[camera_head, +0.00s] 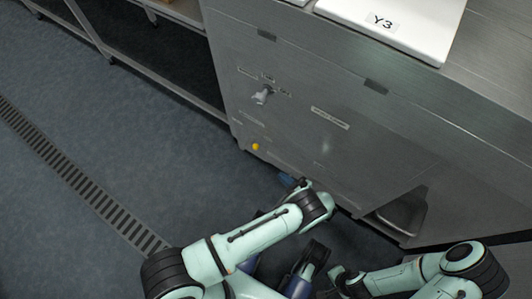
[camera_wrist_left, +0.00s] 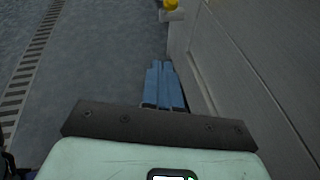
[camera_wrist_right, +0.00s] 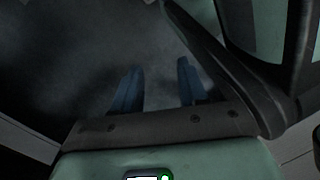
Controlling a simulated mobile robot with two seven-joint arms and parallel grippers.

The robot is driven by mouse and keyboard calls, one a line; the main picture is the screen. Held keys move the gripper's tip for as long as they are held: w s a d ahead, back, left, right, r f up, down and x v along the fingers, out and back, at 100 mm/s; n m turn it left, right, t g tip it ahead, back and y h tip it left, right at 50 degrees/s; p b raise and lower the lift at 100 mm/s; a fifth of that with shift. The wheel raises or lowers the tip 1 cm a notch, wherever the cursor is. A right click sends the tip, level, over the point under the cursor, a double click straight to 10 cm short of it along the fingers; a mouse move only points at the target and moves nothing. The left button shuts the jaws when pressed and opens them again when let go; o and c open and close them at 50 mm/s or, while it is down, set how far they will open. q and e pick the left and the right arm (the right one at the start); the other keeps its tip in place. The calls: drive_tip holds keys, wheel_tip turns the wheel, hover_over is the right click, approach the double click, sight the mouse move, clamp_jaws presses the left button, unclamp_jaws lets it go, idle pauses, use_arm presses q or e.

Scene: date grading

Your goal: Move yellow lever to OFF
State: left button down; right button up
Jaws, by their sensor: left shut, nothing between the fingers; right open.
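The yellow lever (camera_head: 255,146) shows as a small yellow knob low on the front of the steel cabinet (camera_head: 335,90). It also shows at the top of the left wrist view (camera_wrist_left: 171,4), on a pale mount. My left gripper (camera_head: 288,180) is low by the cabinet front, below and to the right of the lever in the head view, apart from it. Its blue fingers (camera_wrist_left: 160,66) are shut and empty. My right gripper (camera_wrist_right: 157,65) is open and empty in the right wrist view, over dark floor. In the head view my arms hide most of it.
A grey tap-like handle (camera_head: 262,95) and several labels are on the cabinet front above the lever. A white lid marked Y3 (camera_head: 395,22) lies on top. A floor drain grate (camera_head: 80,178) runs along the left. The floor left of the cabinet is clear.

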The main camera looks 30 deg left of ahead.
use_arm(q)
drive_tip(key=shift+w+r, duration=0.2)
drive_tip(key=shift+w, duration=0.2)
use_arm(e)
drive_tip(key=shift+w+f, duration=0.1)
drive_tip(key=shift+f, duration=0.05)
use_arm(q)
drive_tip(key=w+a+f+b, duration=0.1)
drive_tip(key=w+a, duration=0.3)
drive_tip(key=a, duration=0.8)
drive_tip(key=shift+w+a+b, duration=0.15)
drive_tip(key=shift+w+b, duration=0.05)
drive_tip(key=shift+b, duration=0.2)
use_arm(e)
drive_tip(key=shift+s+d+f+g, duration=0.1)
drive_tip(key=shift+s+f+g, duration=0.3)
drive_tip(key=shift+s, duration=0.5)
drive_tip(key=shift+s+d+f+g, duration=0.1)
drive_tip(key=shift+s+f+g, duration=0.1)
drive_tip(key=shift+s+f, duration=0.45)
drive_tip(key=shift+s+r, duration=0.1)
drive_tip(key=shift+r, duration=0.15)
